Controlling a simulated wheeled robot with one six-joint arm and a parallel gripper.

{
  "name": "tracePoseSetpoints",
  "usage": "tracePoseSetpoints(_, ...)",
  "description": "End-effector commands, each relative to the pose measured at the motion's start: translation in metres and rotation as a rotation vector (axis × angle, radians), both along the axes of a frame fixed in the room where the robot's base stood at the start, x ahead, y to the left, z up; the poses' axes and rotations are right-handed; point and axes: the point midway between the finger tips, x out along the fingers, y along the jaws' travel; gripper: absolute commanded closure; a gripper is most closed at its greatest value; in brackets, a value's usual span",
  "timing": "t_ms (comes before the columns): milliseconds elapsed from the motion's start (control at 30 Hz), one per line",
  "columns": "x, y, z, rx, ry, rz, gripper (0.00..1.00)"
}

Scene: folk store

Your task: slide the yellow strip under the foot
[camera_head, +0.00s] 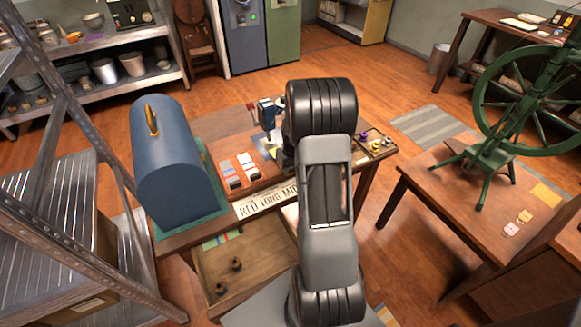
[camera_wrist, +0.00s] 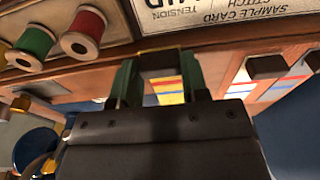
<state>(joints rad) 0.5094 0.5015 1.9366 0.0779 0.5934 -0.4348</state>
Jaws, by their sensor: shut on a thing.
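My gripper (camera_wrist: 160,82) is shut on the yellow strip (camera_wrist: 170,96), which shows between the green fingers in the wrist view. In the head view my own arm covers the gripper and most of the strip. A small blue-grey machine (camera_head: 267,112) stands on the table behind my arm, partly hidden. Its foot cannot be made out in either view, so I cannot tell how the strip lies relative to it.
Two other striped strips (camera_head: 234,172) with dark end blocks lie left of my arm, beside a large blue domed case (camera_head: 168,160). A sample card (camera_wrist: 235,12) lies near the gripper. Red (camera_wrist: 84,36) and green (camera_wrist: 32,46) spools stand close by.

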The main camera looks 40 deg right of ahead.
Motion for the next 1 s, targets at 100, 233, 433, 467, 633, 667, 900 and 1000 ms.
tracePoseSetpoints(100, 0.000, 0.000, 0.000, 0.000, 0.000, 0.000, 0.77)
tracePoseSetpoints(233, 0.001, 0.000, 0.000, 0.000, 0.000, 0.000, 0.77)
tracePoseSetpoints(433, 0.007, -0.001, 0.000, 0.000, 0.000, 0.001, 0.77)
tracePoseSetpoints(467, 0.009, -0.001, 0.000, 0.000, 0.000, 0.001, 0.77)
tracePoseSetpoints(633, 0.015, -0.002, -0.001, 0.000, 0.000, 0.002, 0.77)
tracePoseSetpoints(667, 0.016, -0.002, -0.001, 0.000, 0.000, 0.002, 0.77)
tracePoseSetpoints(900, 0.023, -0.003, -0.001, 0.000, 0.000, 0.001, 0.77)
tracePoseSetpoints(1000, 0.025, -0.003, -0.001, 0.000, 0.001, 0.000, 0.77)
